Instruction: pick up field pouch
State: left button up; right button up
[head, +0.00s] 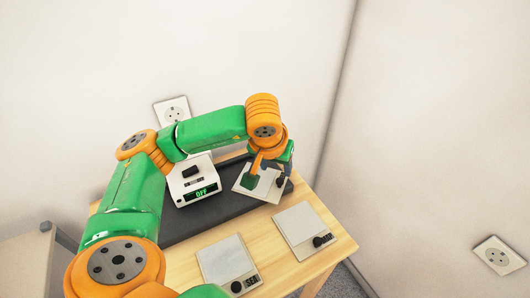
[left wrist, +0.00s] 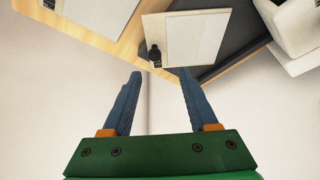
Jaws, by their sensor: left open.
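I cannot make out a field pouch for sure in either view. A small dark object (head: 191,172) sits on top of the white device with a green "OFF" display (head: 186,190); it is too small to identify. My left gripper (left wrist: 158,75) is open, with nothing seen between its blue fingers. In the head view the left gripper (head: 268,177) is above a pale square plate (head: 243,184) at the back right of the table and partly hides it. That plate (left wrist: 185,38), with a black knob, shows beyond the fingertips in the left wrist view. My right gripper is not in view.
The wooden table (head: 187,268) carries a dark mat (head: 200,218) along its back. Two more square plates with black knobs, one front middle (head: 223,259) and one front right (head: 296,226), lie on bare wood. Walls stand behind and right. A grey cabinet (head: 25,262) is at left.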

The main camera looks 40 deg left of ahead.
aim_at(280, 180)
pick_arm(q)
jog(key=x, duration=0.4)
jog(key=d+p+x, duration=0.1)
jog(key=x, duration=0.1)
jog(key=shift+s+f, duration=0.15)
jog(key=shift+f, duration=0.15)
grip_shut()
